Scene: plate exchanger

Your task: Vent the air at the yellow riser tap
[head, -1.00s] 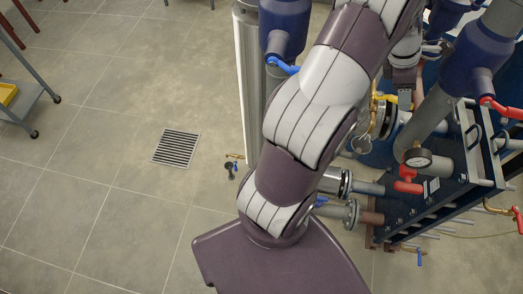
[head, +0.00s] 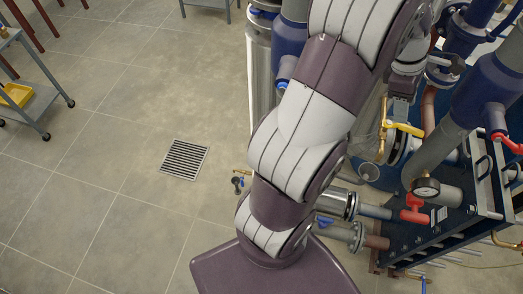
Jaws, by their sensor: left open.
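The yellow riser tap has a yellow lever (head: 408,129) on a brass body (head: 382,135), beside the pipework at right of centre. My left arm reaches over from below, and my left gripper (head: 399,112) points down just above the lever. Its jaws are open, and the lever lies below the fingertips. Whether they touch it I cannot tell. My right gripper is out of view.
Blue-clad pipes (head: 480,95) stand to the right. A floor drain (head: 184,159) and open floor are at left, with a grey trolley (head: 38,105) beyond.

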